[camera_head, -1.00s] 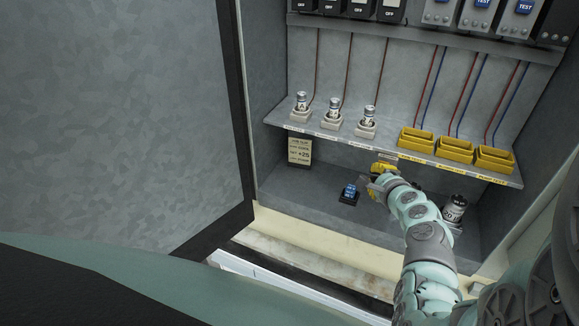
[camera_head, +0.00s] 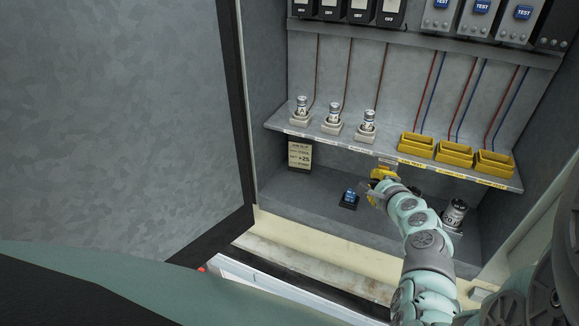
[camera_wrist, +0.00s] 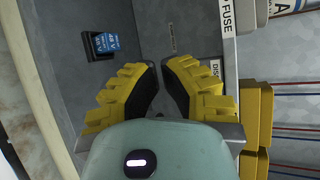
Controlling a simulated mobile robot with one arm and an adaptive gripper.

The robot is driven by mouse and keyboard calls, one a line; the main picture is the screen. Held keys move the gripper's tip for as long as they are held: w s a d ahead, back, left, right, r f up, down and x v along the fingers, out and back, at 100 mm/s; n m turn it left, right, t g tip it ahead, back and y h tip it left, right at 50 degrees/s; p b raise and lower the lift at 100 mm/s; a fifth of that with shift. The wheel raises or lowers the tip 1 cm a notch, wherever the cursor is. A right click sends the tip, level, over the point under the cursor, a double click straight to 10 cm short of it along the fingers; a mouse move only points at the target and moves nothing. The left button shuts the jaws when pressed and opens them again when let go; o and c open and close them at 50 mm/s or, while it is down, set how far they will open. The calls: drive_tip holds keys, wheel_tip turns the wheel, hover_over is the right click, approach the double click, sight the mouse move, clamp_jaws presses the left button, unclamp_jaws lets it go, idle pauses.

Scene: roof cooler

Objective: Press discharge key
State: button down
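My gripper (camera_wrist: 160,72) has yellow fingers with black pads, close at the tips with a narrow empty gap. In the head view my gripper (camera_head: 376,186) is below the front edge of the shelf (camera_head: 345,146), in the lower bay. A black block with a blue top (camera_head: 348,198) stands on the bay floor, left of my gripper; it also shows in the wrist view (camera_wrist: 102,45).
Three fuses (camera_head: 333,113) stand on the shelf, with yellow holders (camera_head: 455,153) to their right. A note card (camera_head: 299,154) and a tilted silver cylinder (camera_head: 455,213) are in the lower bay. The open cabinet door (camera_head: 120,110) fills the left. The bay floor left of the block is clear.

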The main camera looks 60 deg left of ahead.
drive_tip(key=shift+s+d, duration=0.15)
drive_tip(key=shift+s, duration=0.05)
drive_tip(key=s+d, duration=0.1)
drive_tip(key=s, duration=0.1)
drive_tip(key=s+d, duration=0.1)
drive_tip(key=s, duration=0.1)
drive_tip(key=shift+s+d+p, duration=0.1)
drive_tip(key=shift+d+p, duration=0.2)
idle(0.9)
